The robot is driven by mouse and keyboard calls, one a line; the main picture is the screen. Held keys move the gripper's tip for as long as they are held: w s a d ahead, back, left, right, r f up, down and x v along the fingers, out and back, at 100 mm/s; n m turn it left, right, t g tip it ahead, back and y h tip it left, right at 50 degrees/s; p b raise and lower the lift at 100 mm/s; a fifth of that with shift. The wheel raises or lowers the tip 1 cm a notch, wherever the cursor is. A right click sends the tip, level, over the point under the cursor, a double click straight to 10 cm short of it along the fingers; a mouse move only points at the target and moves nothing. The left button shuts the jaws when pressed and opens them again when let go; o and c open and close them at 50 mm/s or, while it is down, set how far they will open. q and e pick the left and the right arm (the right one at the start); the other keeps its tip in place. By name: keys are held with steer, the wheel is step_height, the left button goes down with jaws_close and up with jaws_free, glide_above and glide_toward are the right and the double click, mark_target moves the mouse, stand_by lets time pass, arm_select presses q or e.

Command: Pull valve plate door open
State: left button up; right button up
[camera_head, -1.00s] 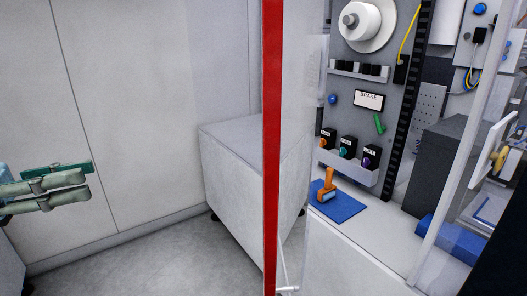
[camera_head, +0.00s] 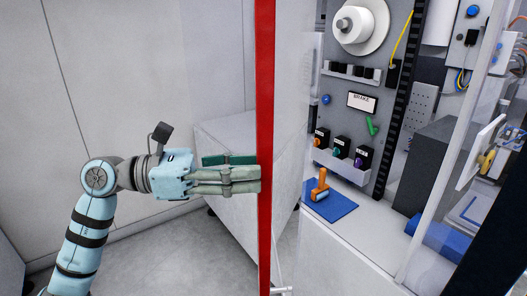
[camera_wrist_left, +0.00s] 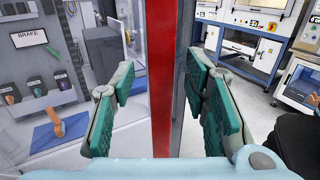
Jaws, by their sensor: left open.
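The valve plate door appears as a clear panel standing open toward me, with a red edge strip (camera_head: 265,120) running top to bottom in the head view. My left gripper (camera_head: 255,178) has its fingertips at this strip, at mid-height. In the left wrist view the red strip (camera_wrist_left: 163,75) stands upright between the two green-padded fingers of the open left gripper (camera_wrist_left: 158,95), with gaps on both sides. No contact is visible. My right gripper is not in view.
Right of the door is a bay with a grey panel, a BRAKE label (camera_head: 362,102), and an orange-handled tool (camera_head: 320,187) on a blue mat (camera_head: 338,207). A white cabinet (camera_head: 225,150) stands behind my left gripper. Floor at the left (camera_head: 165,245) is clear.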

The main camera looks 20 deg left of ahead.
mark_target(263, 168)
arm_select(q)
steer(key=x, duration=0.3)
steer(key=shift+d, duration=0.3)
jaws_close()
steer(key=shift+a, duration=0.1)
